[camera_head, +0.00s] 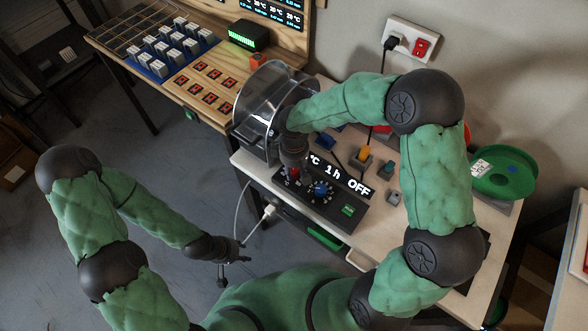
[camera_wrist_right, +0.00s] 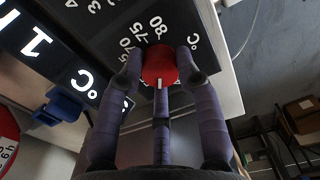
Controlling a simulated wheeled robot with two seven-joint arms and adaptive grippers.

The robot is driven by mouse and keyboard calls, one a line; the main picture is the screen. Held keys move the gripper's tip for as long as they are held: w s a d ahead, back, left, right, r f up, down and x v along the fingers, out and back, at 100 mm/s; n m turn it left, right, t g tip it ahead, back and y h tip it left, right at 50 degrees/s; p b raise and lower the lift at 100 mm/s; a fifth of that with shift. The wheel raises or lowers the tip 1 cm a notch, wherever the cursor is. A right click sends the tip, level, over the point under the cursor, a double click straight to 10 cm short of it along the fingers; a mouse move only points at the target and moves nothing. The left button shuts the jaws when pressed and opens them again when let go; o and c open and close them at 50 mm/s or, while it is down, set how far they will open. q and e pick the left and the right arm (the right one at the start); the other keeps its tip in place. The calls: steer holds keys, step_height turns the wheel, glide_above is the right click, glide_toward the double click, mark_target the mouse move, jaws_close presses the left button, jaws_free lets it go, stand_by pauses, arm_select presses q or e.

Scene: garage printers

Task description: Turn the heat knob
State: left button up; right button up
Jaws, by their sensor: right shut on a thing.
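The heat knob is the red knob (camera_wrist_right: 159,64) on a black panel with white temperature numbers and °C marks around it. In the right wrist view my right gripper (camera_wrist_right: 160,70) has its purple-grey fingers closed around the knob's sides. The knob's white pointer line faces the bottom of that view. In the head view the right gripper (camera_head: 292,168) reaches down to the left end of the dryer's panel (camera_head: 325,207), and mostly hides the red knob. My left gripper (camera_head: 228,262) hangs over the floor, away from the bench; its fingers are too small to judge.
A blue knob (camera_head: 320,188) sits right of the red one, under a display reading "1h OFF" (camera_head: 347,180). A green switch (camera_head: 348,210) is at the panel's right. A clear drum (camera_head: 268,95) stands behind. Green and yellow items lie on the bench.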

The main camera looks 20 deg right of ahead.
mark_target(294, 170)
steer(key=m+b, duration=0.1)
steer(key=m, duration=0.3)
steer(key=shift+m, duration=0.4)
stand_by(0.4)
steer(key=o, duration=1.1)
steer(key=shift+o, duration=0.2)
step_height(294, 170, up, 12)
